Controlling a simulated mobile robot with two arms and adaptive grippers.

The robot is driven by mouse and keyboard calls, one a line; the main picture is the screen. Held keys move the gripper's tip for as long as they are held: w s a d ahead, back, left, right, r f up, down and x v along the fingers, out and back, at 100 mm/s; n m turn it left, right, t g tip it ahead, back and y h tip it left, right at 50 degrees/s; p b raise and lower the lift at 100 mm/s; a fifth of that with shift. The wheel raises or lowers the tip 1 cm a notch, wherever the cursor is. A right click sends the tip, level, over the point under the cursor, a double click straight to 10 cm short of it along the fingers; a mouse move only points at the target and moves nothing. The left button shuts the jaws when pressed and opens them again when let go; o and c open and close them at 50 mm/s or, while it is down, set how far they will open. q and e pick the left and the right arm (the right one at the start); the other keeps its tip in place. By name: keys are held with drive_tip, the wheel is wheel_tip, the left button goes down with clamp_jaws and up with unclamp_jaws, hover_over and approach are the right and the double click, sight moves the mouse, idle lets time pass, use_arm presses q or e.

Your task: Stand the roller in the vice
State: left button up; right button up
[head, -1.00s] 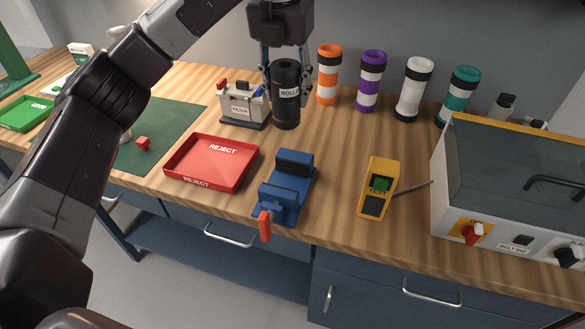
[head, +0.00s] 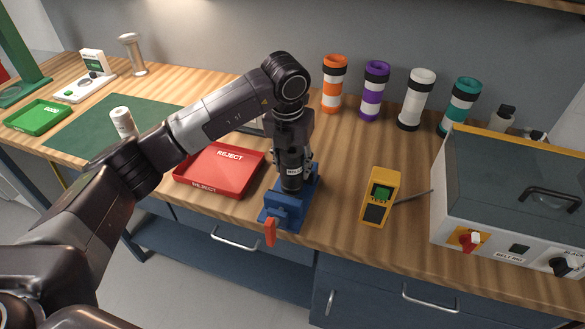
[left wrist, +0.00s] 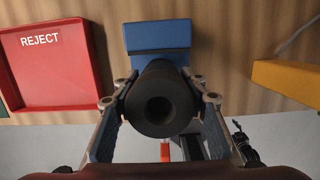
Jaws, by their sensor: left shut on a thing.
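In the left wrist view the roller (left wrist: 160,112) is seen end-on, with a finger on each side. One blue vice jaw (left wrist: 158,36) shows beyond it, and the orange handle is partly hidden below. I cannot tell whether the roller's lower end is between the jaws or still above them. My right gripper is not in view.
A red REJECT tray (head: 184,189) is close left of the vice. Several coloured banded cylinders stand along the back. The filter block is mostly hidden behind my arm.

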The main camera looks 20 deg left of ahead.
use_arm(q)
drive_tip(key=shift+f, duration=1)
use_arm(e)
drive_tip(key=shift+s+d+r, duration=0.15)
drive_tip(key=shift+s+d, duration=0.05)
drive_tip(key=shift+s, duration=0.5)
use_arm(q)
drive_tip(key=o, duration=1.4)
drive_tip(key=shift+c, duration=0.2)
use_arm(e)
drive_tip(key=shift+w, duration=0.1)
